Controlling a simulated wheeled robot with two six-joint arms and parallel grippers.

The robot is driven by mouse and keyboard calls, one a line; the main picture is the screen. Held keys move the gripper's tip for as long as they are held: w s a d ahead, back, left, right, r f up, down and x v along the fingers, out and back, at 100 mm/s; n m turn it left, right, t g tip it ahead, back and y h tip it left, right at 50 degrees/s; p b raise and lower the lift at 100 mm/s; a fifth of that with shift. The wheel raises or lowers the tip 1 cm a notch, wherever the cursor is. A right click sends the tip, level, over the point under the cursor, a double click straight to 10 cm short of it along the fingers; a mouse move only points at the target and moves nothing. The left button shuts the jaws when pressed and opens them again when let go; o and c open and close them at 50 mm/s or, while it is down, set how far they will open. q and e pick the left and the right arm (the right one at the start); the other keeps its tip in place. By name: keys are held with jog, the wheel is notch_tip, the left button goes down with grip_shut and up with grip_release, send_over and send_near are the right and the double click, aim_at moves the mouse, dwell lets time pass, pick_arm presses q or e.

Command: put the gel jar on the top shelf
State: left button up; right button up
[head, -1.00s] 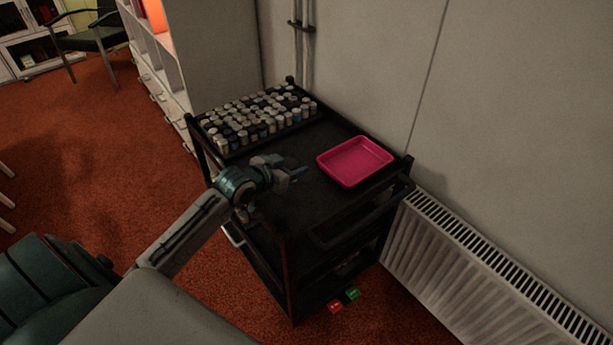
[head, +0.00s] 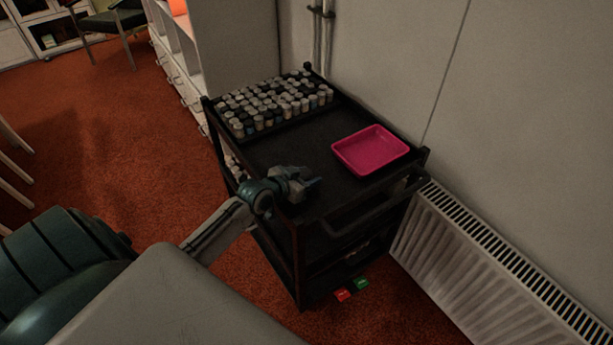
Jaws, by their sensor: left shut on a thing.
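My left gripper (head: 312,183) is over the near part of the black trolley's top shelf (head: 277,153), close to its front left corner. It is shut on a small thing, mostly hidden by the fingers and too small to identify. I cannot tell whether this is the gel jar, or how high it is above the shelf. No separate jar can be picked out as the gel jar. My right gripper is not in view.
Many small jars (head: 270,104) stand packed at the shelf's far left end. A pink tray (head: 371,150) lies empty at its right. Bare shelf lies between them. A wall and a radiator (head: 480,260) flank the trolley. Red (head: 343,295) and green (head: 361,283) blocks lie low beside it.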

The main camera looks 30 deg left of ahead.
pick_arm(q)
jog(key=o, duration=0.6)
jog(key=shift+f, duration=0.1)
jog(key=o, duration=0.4)
jog(key=shift+r, duration=0.2)
jog(key=p+v, duration=0.1)
jog(key=v, duration=0.5)
jog(key=shift+s, duration=0.2)
jog(key=p+v, duration=0.1)
jog(key=v, duration=0.3)
jog(key=shift+s+a+r, duration=0.1)
jog(key=shift+s+r, duration=0.2)
jog(key=shift+s, duration=0.05)
jog(key=shift+s+r, duration=0.1)
jog(key=shift+s, duration=0.3)
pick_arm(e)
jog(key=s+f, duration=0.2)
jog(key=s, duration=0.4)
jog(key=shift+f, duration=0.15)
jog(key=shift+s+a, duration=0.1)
